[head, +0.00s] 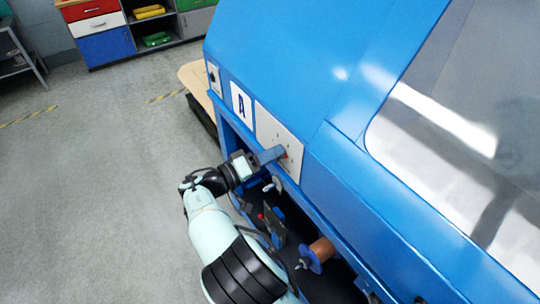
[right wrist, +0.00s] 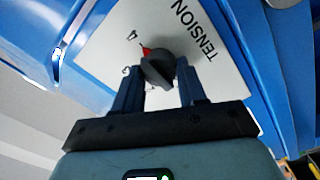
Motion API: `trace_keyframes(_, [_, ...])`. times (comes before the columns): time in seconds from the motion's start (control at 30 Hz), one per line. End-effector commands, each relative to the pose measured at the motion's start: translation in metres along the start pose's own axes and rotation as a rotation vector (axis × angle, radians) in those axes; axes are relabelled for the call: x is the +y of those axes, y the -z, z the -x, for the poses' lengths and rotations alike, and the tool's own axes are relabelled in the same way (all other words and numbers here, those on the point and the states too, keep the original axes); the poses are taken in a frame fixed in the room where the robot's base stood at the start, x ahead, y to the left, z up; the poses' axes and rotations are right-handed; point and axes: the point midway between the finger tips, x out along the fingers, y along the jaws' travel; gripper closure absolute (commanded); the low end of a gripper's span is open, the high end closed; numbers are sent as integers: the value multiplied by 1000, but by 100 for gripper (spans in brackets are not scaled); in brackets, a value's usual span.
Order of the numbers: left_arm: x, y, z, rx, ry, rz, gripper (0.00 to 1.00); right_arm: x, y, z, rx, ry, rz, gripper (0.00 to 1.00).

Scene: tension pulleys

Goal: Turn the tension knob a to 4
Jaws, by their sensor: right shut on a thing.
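The tension knob (right wrist: 157,68) is a dark round knob with a raised grip on a white plate (right wrist: 105,62) marked TENSION. Its red mark points up and left, roughly toward the printed 4. A 2 shows lower on the left. In the head view the plate (head: 275,128) is on the blue machine beside a label with the letter A (head: 241,104). My right gripper (head: 277,154) is at the plate, shut on the knob, with one finger on each side in the right wrist view (right wrist: 160,88). The knob is mostly hidden in the head view. My left gripper is out of view.
The blue machine (head: 285,50) fills the right side, with a clear window (head: 450,130). Below the plate is an open bay with a copper-coloured spool (head: 322,249) and small levers. A cabinet (head: 105,45) stands at the back left.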

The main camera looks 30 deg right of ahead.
Motion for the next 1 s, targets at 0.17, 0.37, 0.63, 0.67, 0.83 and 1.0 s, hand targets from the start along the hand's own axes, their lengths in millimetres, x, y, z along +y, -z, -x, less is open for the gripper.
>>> trace_keyframes(0.17, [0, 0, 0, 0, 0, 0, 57, 0, 0, 0, 1, 0, -1, 90])
trace_keyframes(0.37, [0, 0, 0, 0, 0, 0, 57, 0, 0, 0, 0, 0, 0, 34])
trace_keyframes(0.63, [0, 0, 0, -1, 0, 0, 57, 0, 0, 5, 1, 1, 1, 34])
trace_keyframes(0.67, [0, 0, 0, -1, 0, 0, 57, 0, 1, 8, 2, 2, 0, 34])
trace_keyframes(0.83, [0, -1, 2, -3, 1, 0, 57, 0, 1, 38, 5, 3, 0, 34])
trace_keyframes(1.0, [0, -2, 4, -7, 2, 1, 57, 0, 1, 78, 6, 1, 0, 34])
